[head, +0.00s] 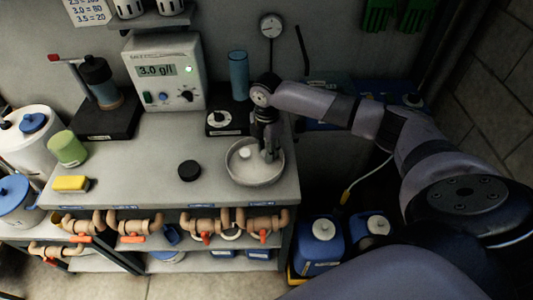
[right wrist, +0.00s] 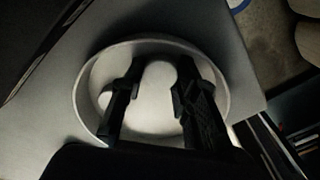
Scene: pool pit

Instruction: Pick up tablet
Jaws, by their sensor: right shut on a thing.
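A round, pale bowl (head: 256,178) stands at the right front of the grey bench, and its rim also shows in the right wrist view (right wrist: 88,75). My right gripper (head: 268,153) reaches down into the bowl. In the right wrist view its two fingers (right wrist: 158,90) are shut on a white, rounded tablet (right wrist: 158,76), still inside the bowl outline. Another small white tablet (head: 245,152) lies in the bowl to the left of the fingers. The lower part of the held tablet is hard to make out. My left gripper is not in view.
A black puck (head: 189,171) lies left of the bowl. A blue cylinder (head: 238,75) and a dial box (head: 226,122) stand behind it. A meter (head: 163,72) reads 3.0 g/l. A yellow sponge (head: 71,184) and green cup (head: 67,149) are at left. Pipes run below the front edge.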

